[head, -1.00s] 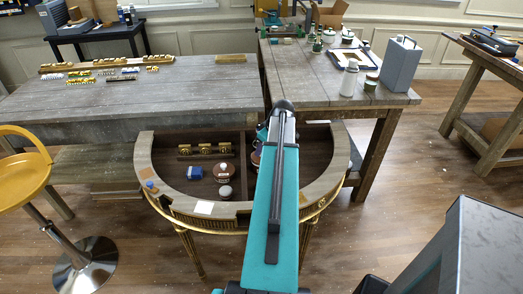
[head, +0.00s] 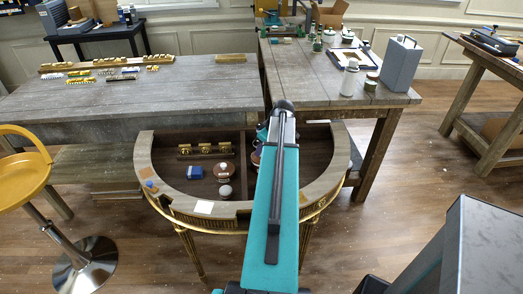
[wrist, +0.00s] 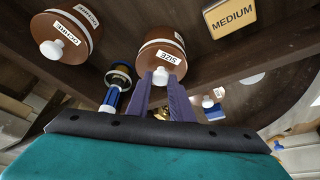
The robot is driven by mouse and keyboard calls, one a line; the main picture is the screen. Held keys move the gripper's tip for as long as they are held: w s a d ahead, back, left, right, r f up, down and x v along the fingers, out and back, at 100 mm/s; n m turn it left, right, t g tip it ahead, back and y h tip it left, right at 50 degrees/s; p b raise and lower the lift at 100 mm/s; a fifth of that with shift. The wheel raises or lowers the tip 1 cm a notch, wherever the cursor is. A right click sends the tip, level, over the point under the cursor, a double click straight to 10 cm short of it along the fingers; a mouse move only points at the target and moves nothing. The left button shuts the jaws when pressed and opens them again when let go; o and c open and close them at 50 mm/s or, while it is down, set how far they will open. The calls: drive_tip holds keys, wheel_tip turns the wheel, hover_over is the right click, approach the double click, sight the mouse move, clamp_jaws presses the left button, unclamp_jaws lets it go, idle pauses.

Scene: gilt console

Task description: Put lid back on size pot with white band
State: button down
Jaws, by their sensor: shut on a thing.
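The size pot (wrist: 146,37), brown with a white band, shows at the top centre of the wrist view. Its brown lid (wrist: 148,63) has a white SIZE label and a white knob (wrist: 161,75). The two purple fingers of my gripper (wrist: 160,84) are shut on this knob. The lid lies against the pot's end in this view; I cannot tell whether it is fully seated. In the head view my teal arm hides the gripper and most of what is around it.
An OCHRE pot (wrist: 65,37) and a blue-and-gold bottle (wrist: 117,85) stand close by. A MEDIUM plaque (wrist: 230,15) is at the upper right. The half-round gilt console (head: 155,192) also holds a blue box (head: 194,172) and a brown pot (head: 223,172).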

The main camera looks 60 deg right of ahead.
idle(0.7)
drive_tip(key=c, duration=1)
unclamp_jaws()
drive_tip(key=shift+r, duration=0.1)
drive_tip(key=shift+r+p, duration=1.7)
drive_tip(key=shift+r, duration=1.7)
clamp_jaws()
